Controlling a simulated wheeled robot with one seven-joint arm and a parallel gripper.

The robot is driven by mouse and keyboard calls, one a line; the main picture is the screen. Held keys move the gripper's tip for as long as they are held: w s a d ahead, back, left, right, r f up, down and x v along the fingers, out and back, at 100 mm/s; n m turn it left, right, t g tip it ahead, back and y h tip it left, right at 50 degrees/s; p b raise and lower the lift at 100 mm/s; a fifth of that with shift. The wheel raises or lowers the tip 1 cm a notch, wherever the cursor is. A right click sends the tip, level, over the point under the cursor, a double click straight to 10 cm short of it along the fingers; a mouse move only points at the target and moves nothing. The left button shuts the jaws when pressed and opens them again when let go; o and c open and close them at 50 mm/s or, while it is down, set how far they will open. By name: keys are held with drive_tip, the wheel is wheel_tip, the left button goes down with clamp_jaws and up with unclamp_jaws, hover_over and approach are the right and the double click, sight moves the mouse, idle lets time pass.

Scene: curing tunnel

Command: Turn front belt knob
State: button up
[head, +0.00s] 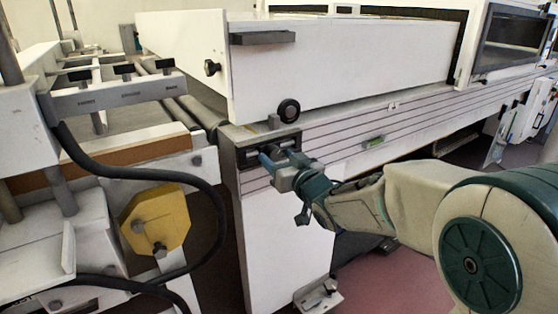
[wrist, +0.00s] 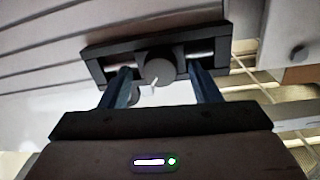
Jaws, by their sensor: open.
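The front belt knob (wrist: 159,70) is a dark round knob with a small white pointer, set in a black recessed housing (wrist: 98,70). In the head view the housing (head: 246,155) sits on the near end of the striped white belt frame; my gripper covers the knob there. My gripper (wrist: 162,84) is open, its two blue fingers either side of the knob with a visible gap on both sides. The fingertips reach the housing front; I cannot tell whether they touch it. In the head view my gripper (head: 273,166) points at the housing.
Above the housing are a black round knob (head: 288,110) and a white hood with a dark handle (head: 262,38). At left stand a yellow block (head: 157,222) and a looping black cable (head: 150,174). A green-marked part (head: 374,142) is on the frame side.

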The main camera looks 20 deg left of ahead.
drive_tip(key=shift+w+a, duration=0.2)
drive_tip(key=c, duration=1)
drive_tip(key=shift+r+m, duration=0.1)
drive_tip(key=shift+m, duration=0.2)
drive_tip(key=m+p, duration=0.2)
drive_tip(key=m, duration=0.1)
drive_tip(key=shift+p, duration=0.3)
drive_tip(key=shift+m+g+p, duration=0.3)
drive_tip(key=shift+m+p, duration=0.85)
drive_tip(key=shift+m, duration=0.85)
